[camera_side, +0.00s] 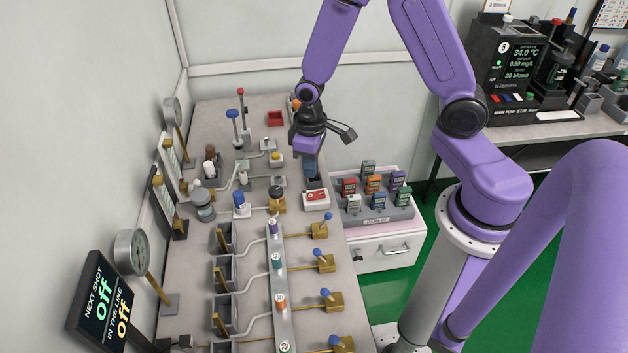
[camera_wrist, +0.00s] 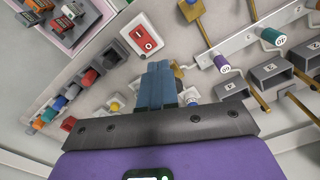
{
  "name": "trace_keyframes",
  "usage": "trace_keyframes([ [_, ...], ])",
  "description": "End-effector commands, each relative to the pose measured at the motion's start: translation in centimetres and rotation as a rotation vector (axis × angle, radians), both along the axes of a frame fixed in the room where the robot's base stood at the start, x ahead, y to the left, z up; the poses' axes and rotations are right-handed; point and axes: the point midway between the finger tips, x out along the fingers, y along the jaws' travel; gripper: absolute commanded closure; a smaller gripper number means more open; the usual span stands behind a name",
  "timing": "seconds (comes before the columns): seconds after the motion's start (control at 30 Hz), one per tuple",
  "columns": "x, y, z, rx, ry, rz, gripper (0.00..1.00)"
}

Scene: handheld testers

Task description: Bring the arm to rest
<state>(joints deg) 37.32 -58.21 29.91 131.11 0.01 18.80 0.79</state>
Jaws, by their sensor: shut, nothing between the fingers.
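My gripper (camera_side: 309,168) is above the far right part of the grey bench (camera_side: 215,130), pointing down, near a white box with a red top (camera_side: 316,196). In the wrist view its blue fingers (camera_wrist: 160,85) are together with nothing between them. The same white and red box (camera_wrist: 142,40) shows just beyond the fingertips in the wrist view. I cannot tell from the side view whether the fingertips touch anything below.
A tray of coloured testers (camera_side: 375,213) stands on a white drawer cabinet right of the bench. Blue-knobbed levers (camera_side: 325,262) line the bench's right side. A black display (camera_side: 100,305) stands front left. A second table (camera_side: 555,130) with a blower unit is at back right.

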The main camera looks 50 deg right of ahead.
Motion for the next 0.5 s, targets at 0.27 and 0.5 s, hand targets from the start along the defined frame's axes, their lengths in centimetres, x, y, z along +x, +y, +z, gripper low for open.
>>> trace_keyframes([
  [0.27,-6.6,4.4,7.4,0.010,-0.019,0.283,1.00],
  [0.5,-14.0,5.1,12.4,0.017,-0.023,0.526,1.00],
])
